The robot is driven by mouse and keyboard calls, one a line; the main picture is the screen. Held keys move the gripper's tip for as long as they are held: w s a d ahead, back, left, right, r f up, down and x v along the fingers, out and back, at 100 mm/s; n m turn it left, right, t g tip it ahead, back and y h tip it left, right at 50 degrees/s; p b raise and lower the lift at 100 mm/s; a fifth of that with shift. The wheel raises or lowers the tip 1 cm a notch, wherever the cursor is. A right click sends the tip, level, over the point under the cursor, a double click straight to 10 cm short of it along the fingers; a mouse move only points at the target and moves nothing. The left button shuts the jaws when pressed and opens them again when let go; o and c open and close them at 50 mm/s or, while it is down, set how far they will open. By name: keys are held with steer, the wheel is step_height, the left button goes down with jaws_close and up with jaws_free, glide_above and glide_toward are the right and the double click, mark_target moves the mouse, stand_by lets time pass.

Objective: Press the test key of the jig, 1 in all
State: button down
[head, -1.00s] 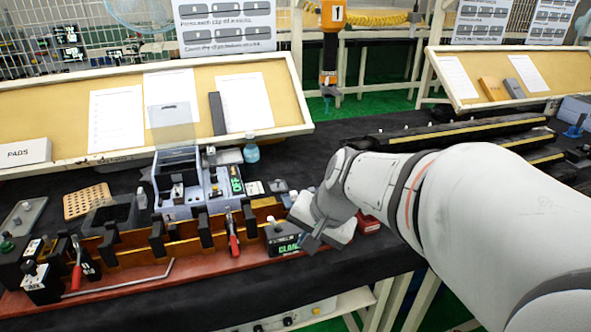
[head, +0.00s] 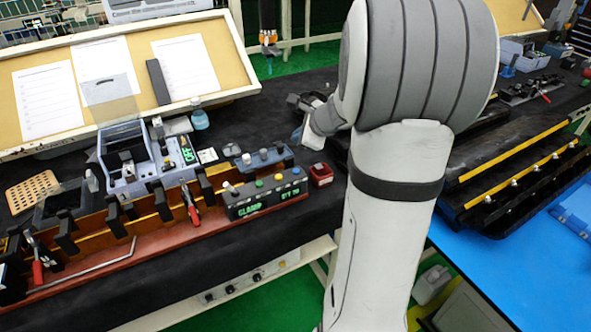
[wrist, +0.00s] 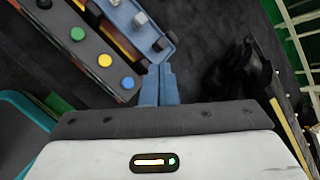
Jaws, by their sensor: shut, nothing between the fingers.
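The jig is a long red-brown base (head: 100,262) with dark clamp posts and red-handled clamps. At its right end stands a dark control box (head: 262,200) with a lit green display reading CLAMP and coloured buttons on top. In the wrist view the green button (wrist: 78,34), yellow button (wrist: 105,60) and blue button (wrist: 127,83) show at upper left. My gripper (wrist: 161,68) is shut and empty, its blue fingertips right of the blue button, near the corner of a blue-grey knob box (wrist: 150,30). Contact cannot be told. No label shows which button is the test key.
The blue-grey knob box (head: 264,158) stands behind the control box. A blue-grey fixture (head: 128,165) with a raised clear lid and a green display stands behind the jig. A small red box (head: 320,174) lies to the right. Dark rails with yellow strips (head: 515,165) lie farther right.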

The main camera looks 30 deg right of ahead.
steer(key=b, duration=0.7)
glide_above(296, 171)
steer(key=f, duration=0.8)
steer(key=shift+s+d, duration=0.25)
steer(key=shift+s, duration=0.15)
steer(key=shift+f, duration=0.4)
steer(key=shift+f+b, duration=0.1)
steer(key=shift+b, duration=0.25)
steer(key=shift+f+b, duration=0.3)
steer(key=shift+b, duration=0.1)
steer(key=shift+f+b, duration=0.45)
stand_by(0.7)
steer(key=shift+r, duration=0.1)
steer(key=shift+r+p, duration=0.7)
steer(key=shift+r, duration=0.1)
steer(key=shift+r, duration=0.1)
